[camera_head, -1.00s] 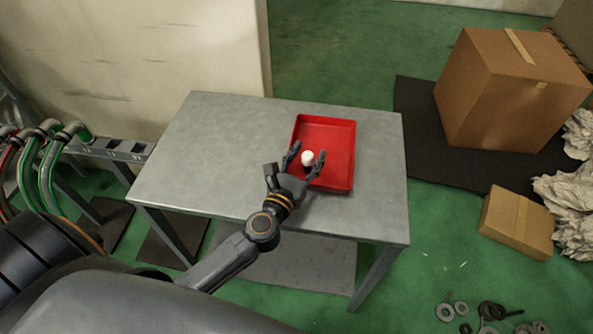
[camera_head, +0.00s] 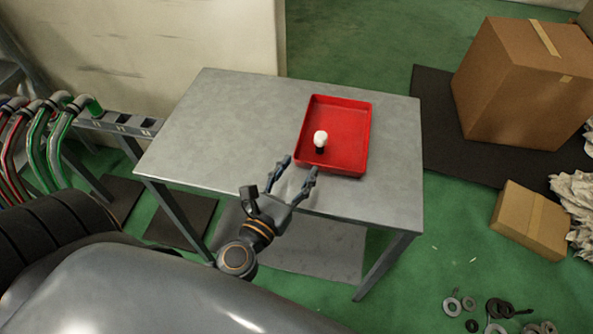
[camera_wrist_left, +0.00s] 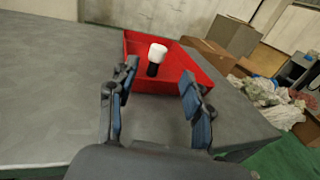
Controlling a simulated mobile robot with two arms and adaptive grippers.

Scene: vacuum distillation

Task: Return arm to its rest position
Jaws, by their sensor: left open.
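My left gripper (camera_head: 299,169) is open and empty over the front edge of the grey table, just in front of the red tray. In the left wrist view its two fingers (camera_wrist_left: 160,80) are spread apart, with the tray beyond them. A small object with a white rounded top and a black lower part (camera_head: 320,138) stands upright in the red tray (camera_head: 345,120), near its front left. It also shows in the left wrist view (camera_wrist_left: 157,53), apart from the fingers. My right gripper is not in view.
The grey table (camera_head: 215,130) is otherwise bare, with free room left of the tray. A large cardboard box (camera_head: 520,90) and a smaller one (camera_head: 530,220) are on the right. Metal rings (camera_head: 497,308) lie on the green floor. Colored hoses (camera_head: 45,140) are at the left.

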